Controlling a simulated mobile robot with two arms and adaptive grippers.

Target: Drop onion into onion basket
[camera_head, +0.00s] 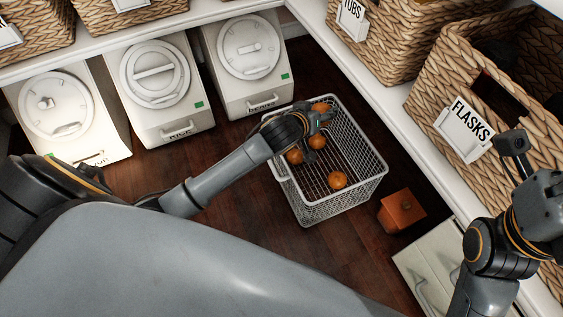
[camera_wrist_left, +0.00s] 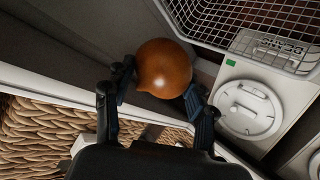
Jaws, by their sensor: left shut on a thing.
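A round orange-brown onion (camera_wrist_left: 163,68) sits between the two dark fingers of my left gripper in the left wrist view. In the head view my left gripper (camera_head: 317,124) is over the far left part of the white wire basket (camera_head: 352,195), shut on the onion. Several onions show at the basket, one of them (camera_head: 337,180) near its front; which one is the held onion is hard to tell there. The basket's mesh (camera_wrist_left: 245,22) also shows at the top right in the wrist view. My right wrist is at the right edge of the head view; its fingertips do not show clearly.
White lidded bins, one labelled RICE (camera_head: 155,75), stand behind the basket. A wicker basket labelled FLASKS (camera_head: 440,90) is on the right shelf. An orange box (camera_head: 401,211) lies on the dark wood floor right of the wire basket. Floor in front is bare.

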